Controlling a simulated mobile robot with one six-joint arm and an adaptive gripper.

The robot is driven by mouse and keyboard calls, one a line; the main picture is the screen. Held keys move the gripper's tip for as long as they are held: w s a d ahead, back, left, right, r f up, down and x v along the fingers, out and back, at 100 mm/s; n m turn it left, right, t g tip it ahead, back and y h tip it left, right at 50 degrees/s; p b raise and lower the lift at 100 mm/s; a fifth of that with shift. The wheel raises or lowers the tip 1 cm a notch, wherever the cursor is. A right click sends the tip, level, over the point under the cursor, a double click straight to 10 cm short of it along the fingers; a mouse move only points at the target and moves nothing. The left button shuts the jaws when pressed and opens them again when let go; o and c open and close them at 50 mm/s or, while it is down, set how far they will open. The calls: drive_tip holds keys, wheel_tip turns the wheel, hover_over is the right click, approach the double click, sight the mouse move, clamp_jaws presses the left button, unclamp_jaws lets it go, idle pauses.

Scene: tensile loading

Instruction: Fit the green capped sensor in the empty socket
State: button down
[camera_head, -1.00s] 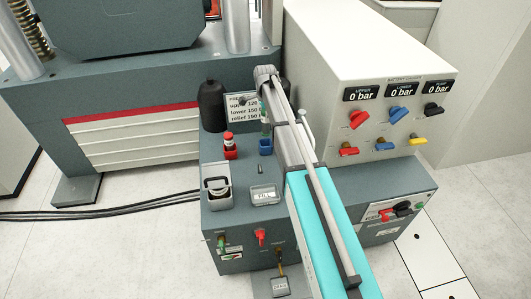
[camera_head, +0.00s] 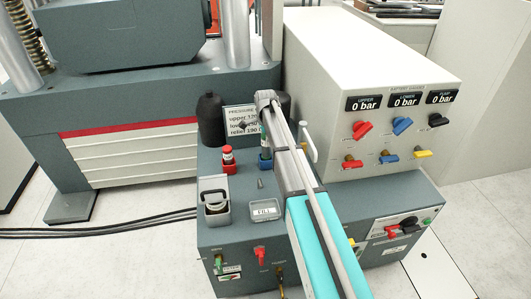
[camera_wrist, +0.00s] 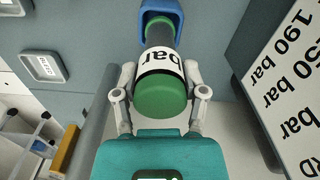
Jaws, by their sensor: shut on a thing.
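The green capped sensor is a dark cylinder with a white "bar" label and a green cap (camera_wrist: 162,98). In the wrist view my gripper (camera_wrist: 160,74) is shut on it, one finger at each side of the label. In the head view the sensor (camera_head: 265,143) is upright in my gripper (camera_head: 265,122), directly over the blue socket (camera_head: 265,165). In the wrist view its far end overlaps the blue socket's rim (camera_wrist: 146,12). I cannot tell how deep it sits. A red socket holding a red capped sensor (camera_head: 228,155) stands to the left.
A dark bottle (camera_head: 210,120) and a pressure sign (camera_head: 242,120) stand behind the sockets. The gauge cabinet (camera_head: 385,60) and a white-handled lever (camera_head: 309,140) are close on the right.

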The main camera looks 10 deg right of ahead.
sight(265, 148)
drive_tip(key=shift+f, duration=0.45)
drive_tip(key=shift+f+b, duration=1.75)
drive_tip(key=shift+b, duration=0.2)
drive_tip(key=shift+f, duration=0.1)
drive_tip(key=shift+c, duration=0.7)
unclamp_jaws()
drive_tip(key=shift+r, duration=0.2)
wheel_tip(265, 148, up, 12)
drive_tip(key=p, duration=1.2)
drive_tip(key=shift+s, duration=0.1)
